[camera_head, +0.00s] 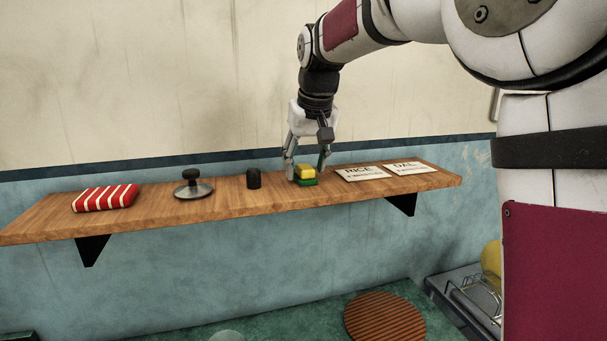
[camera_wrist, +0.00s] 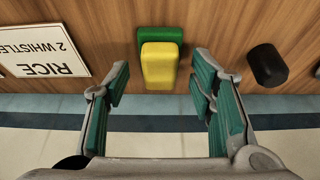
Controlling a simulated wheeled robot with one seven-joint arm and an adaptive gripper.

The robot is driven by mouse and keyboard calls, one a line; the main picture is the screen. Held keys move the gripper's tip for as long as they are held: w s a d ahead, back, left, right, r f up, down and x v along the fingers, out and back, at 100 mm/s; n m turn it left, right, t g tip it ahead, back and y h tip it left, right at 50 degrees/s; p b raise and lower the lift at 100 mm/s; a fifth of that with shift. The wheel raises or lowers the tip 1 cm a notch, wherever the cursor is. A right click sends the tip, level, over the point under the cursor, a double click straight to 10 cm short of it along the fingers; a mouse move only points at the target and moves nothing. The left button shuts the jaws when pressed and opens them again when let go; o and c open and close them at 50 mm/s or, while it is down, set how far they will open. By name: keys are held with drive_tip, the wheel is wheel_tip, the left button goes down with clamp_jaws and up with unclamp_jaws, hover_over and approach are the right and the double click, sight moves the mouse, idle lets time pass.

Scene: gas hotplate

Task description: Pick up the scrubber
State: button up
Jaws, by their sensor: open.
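The scrubber (camera_head: 305,172) is a small block, yellow with a green layer, lying on the wooden wall shelf (camera_head: 225,196) right of its middle. It also shows in the wrist view (camera_wrist: 159,64), yellow part nearer and green part behind. My gripper (camera_head: 307,168) reaches down from above at the scrubber, one finger on either side of it. In the wrist view my gripper (camera_wrist: 160,90) is open and empty, its fingers spread wider than the scrubber. I see no finger touching it.
A black cylinder (camera_head: 253,178) stands just left of the scrubber. RICE (camera_head: 361,173) and DAL (camera_head: 409,167) cards lie to the right. A metal lid with a dark knob (camera_head: 192,185) and a red-striped cloth (camera_head: 105,197) lie farther left. The wall is behind.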

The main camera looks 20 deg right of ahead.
sight(304, 165)
drive_tip(key=c, duration=1)
drive_tip(key=shift+o, duration=0.2)
drive_tip(key=shift+r, duration=0.15)
drive_tip(key=shift+r, duration=0.95)
drive_tip(key=shift+b+v, duration=0.4)
drive_tip(key=shift+v, duration=0.4)
drive_tip(key=s, duration=0.5)
drive_tip(key=s+r+b, duration=0.1)
drive_tip(key=s, duration=0.4)
drive_tip(key=s+d, duration=0.1)
drive_tip(key=s, duration=0.4)
drive_tip(key=shift+s+r+b, duration=0.15)
drive_tip(key=shift+s+b, duration=0.05)
drive_tip(key=shift+b, duration=0.1)
